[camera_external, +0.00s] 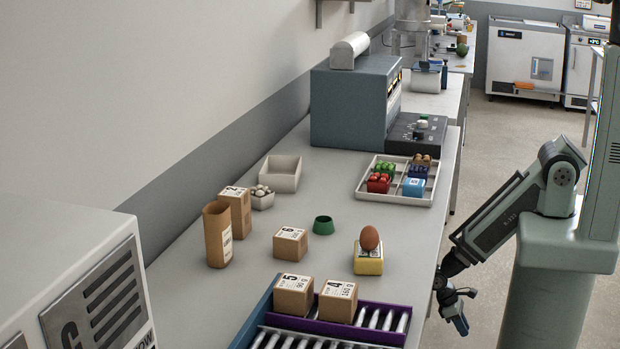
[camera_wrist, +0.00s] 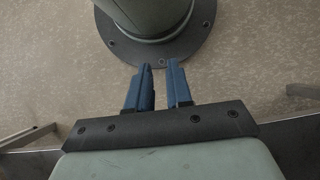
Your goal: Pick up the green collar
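The green collar (camera_external: 323,225) is a short ring-like piece standing on the grey table, right of a kraft box (camera_external: 290,243) and left of the egg. Nothing touches it. My gripper (camera_external: 460,323) hangs low beyond the table's right edge, well away from the collar. In the wrist view its two blue fingers (camera_wrist: 159,88) stand apart with an empty gap between them. The collar is not in the wrist view, which shows the floor and my base.
A brown egg (camera_external: 370,238) sits on a yellow block (camera_external: 368,261). Two boxes stand on the purple-edged roller conveyor (camera_external: 378,311) in front. A brown cup (camera_external: 217,234) is at left. A divided tray (camera_external: 361,190) lies behind. The table around the collar is clear.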

